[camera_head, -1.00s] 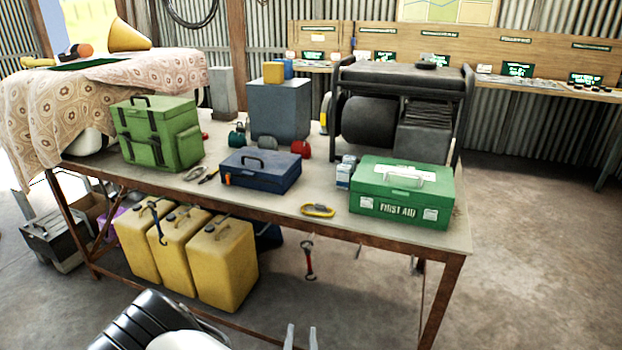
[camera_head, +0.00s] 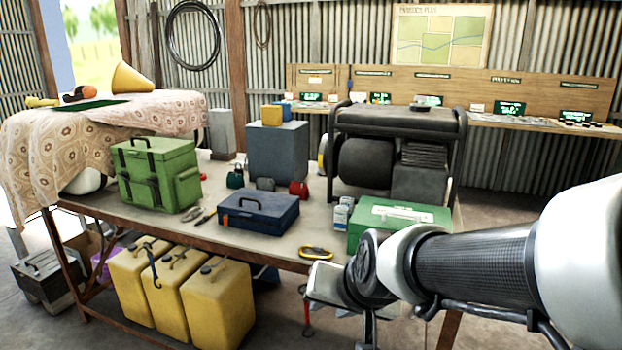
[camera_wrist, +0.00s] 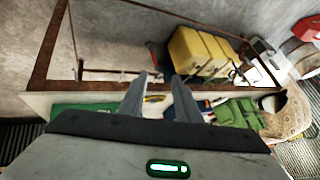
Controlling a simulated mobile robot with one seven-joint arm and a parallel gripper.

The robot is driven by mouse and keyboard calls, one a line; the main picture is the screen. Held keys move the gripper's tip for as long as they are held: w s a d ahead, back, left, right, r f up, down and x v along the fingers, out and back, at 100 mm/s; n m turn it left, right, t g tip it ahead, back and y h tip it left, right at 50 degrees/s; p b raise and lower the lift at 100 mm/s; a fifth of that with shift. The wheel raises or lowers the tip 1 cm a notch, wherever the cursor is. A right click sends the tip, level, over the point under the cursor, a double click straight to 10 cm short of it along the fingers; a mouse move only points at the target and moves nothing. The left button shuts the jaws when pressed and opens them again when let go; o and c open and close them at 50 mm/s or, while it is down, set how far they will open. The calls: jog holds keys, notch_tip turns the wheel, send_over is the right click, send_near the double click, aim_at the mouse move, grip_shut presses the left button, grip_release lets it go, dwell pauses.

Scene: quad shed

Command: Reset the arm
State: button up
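My gripper shows in the wrist view (camera_wrist: 160,98), its two grey fingers apart with nothing between them. In the head view my arm reaches in from the right, and its end is in front of the table's near edge at the right.
The table (camera_head: 225,242) holds a green bag (camera_head: 155,175), a blue toolbox (camera_head: 258,212), a grey box (camera_head: 277,150) and a black generator (camera_head: 395,150). Yellow jerrycans (camera_head: 215,300) stand below. Open floor shows at right.

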jog(key=s+d+r+n+g+h, duration=0.1)
jog(key=s+d+r, duration=0.2)
jog(key=s+d, duration=0.3)
jog(key=s+d+r+n+g+h, duration=0.1)
jog(key=s+d+r+h, duration=0.15)
jog(key=s+d, duration=0.4)
notch_tip(320, 180, up, 26)
jog(key=a+p, duration=0.2)
jog(key=p, duration=2.3)
jog(key=shift+s+y, duration=0.4)
jog(key=shift+y, duration=0.05)
